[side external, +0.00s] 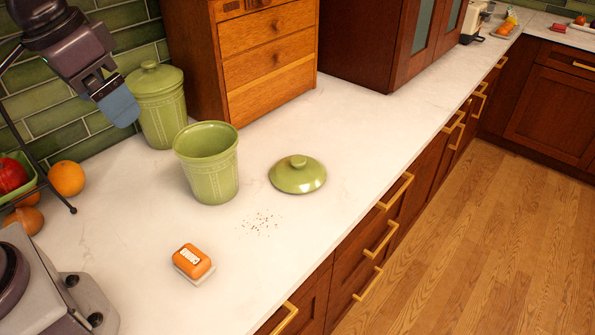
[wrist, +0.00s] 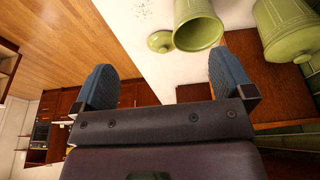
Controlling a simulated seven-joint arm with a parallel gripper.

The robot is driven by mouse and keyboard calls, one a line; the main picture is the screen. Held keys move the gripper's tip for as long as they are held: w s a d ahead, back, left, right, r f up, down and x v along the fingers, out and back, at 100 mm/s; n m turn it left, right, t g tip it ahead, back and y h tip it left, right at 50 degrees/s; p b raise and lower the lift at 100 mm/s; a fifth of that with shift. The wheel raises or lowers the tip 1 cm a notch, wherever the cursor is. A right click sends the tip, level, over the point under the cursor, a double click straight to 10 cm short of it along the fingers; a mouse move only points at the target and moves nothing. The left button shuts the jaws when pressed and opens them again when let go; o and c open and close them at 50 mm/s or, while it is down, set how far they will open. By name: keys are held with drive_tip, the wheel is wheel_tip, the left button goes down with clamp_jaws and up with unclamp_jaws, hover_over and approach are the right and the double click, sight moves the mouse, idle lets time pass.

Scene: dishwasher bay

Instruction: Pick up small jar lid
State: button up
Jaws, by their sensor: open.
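A round green lid (side external: 298,174) with a knob on top lies flat on the white counter, to the right of an uncovered green jar (side external: 207,165). Another green jar (side external: 160,105) stands behind with its lid on. My gripper (side external: 122,108) is in the air at the upper left, in front of the lidded jar and apart from the loose lid. In the wrist view my gripper (wrist: 158,85) has its two blue fingers spread wide with nothing between them. The loose lid (wrist: 160,41) shows there beyond the fingers, beside the open jar (wrist: 197,25).
An orange-and-white block (side external: 192,261) and scattered dark crumbs (side external: 261,223) lie on the counter (side external: 140,230). A wooden drawer cabinet (side external: 262,50) stands behind the jars. A fruit rack (side external: 40,185) with an orange (side external: 67,178) is at the left. Counter around the lid is mostly clear.

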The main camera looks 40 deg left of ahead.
drive_tip(key=w+f+n+g, duration=0.2)
drive_tip(key=w+f, duration=0.1)
drive_tip(key=w, duration=0.7)
drive_tip(key=n, duration=1.8)
hover_over(298, 159)
wheel_tip(298, 159, down, 15)
drive_tip(key=shift+g, duration=0.4)
drive_tip(key=f, duration=0.7)
drive_tip(key=shift+s+a, duration=0.2)
drive_tip(key=shift+a, duration=0.15)
drive_tip(key=shift+w+d+f, duration=0.1)
drive_tip(key=shift+d+f, duration=0.1)
drive_tip(key=shift+f, duration=1.15)
drive_tip(key=shift+w+d+f, duration=0.1)
drive_tip(key=shift+d+f, duration=0.05)
drive_tip(key=shift+f, duration=1.2)
drive_tip(key=shift+c, duration=0.2)
